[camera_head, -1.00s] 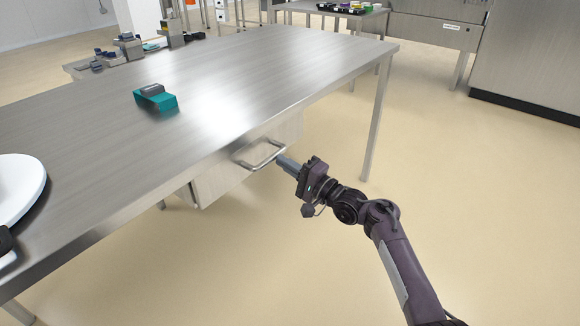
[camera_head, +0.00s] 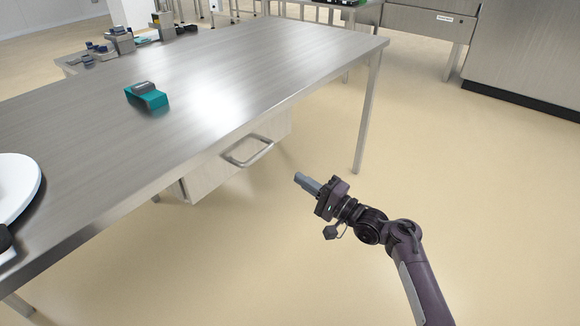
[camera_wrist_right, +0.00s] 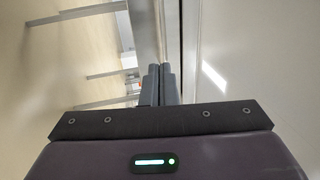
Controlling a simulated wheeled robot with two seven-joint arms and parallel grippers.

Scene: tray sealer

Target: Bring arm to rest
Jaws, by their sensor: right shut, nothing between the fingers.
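My right arm comes in from the lower right in the head view. My right gripper (camera_head: 302,179) is shut and empty, held in the air in front of the steel table, to the right of the drawer handle (camera_head: 250,153) and apart from it. In the right wrist view the two grey fingers (camera_wrist_right: 160,72) lie side by side with nothing between them. My left gripper is not in view.
The steel table (camera_head: 215,65) has a drawer (camera_head: 206,180) under its near edge. A teal object (camera_head: 148,98) lies on the top, and a white round thing (camera_head: 18,185) stands at the left edge. Open floor (camera_head: 480,200) lies around my right arm.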

